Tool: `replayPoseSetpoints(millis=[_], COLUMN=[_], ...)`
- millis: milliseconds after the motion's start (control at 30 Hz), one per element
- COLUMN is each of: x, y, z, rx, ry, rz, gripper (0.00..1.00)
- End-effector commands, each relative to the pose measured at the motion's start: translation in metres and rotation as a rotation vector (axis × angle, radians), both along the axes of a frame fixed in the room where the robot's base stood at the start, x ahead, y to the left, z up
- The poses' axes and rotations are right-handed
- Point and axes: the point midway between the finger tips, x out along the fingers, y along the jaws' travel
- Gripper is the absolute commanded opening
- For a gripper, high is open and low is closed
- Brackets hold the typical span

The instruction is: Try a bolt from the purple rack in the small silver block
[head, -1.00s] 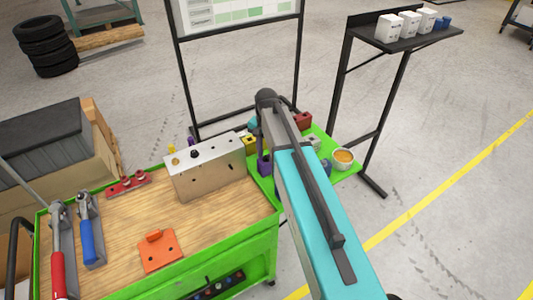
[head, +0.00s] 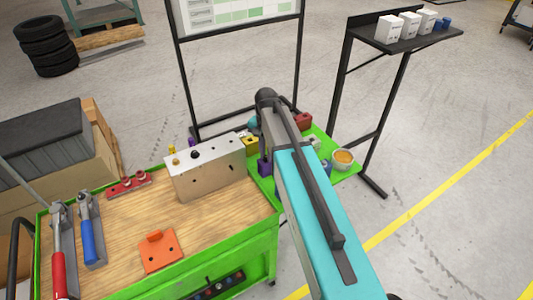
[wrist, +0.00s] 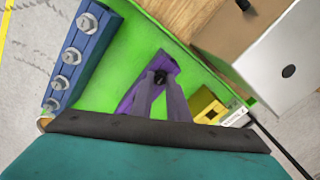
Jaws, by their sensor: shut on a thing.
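The purple rack (wrist: 168,63) lies on the green side tray in the wrist view, partly behind my fingers. In the head view the purple rack (head: 264,167) shows just left of my arm. My gripper (wrist: 160,78) is shut on a dark bolt (wrist: 160,75) over the rack. I cannot tell whether the bolt is still seated in it. In the head view my arm hides the gripper. The small silver block (head: 315,143) appears to be the grey piece on the green tray right of my arm, partly hidden. I cannot make it out in the wrist view.
A blue rack with several silver bolts (wrist: 78,52) and a yellow block (wrist: 207,105) flank the purple rack. The large silver block (head: 205,172) stands left on the wooden top. A bowl (head: 343,159) and red block (head: 303,120) are on the green tray.

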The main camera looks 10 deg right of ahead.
Motion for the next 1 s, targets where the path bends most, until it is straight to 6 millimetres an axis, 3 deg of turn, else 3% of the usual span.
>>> replayPoseSetpoints(millis=[1000], x=[0.0], y=[-0.001], z=[0.055], rx=[0.0], ry=[0.0], rz=[-0.001], gripper=[0.0])
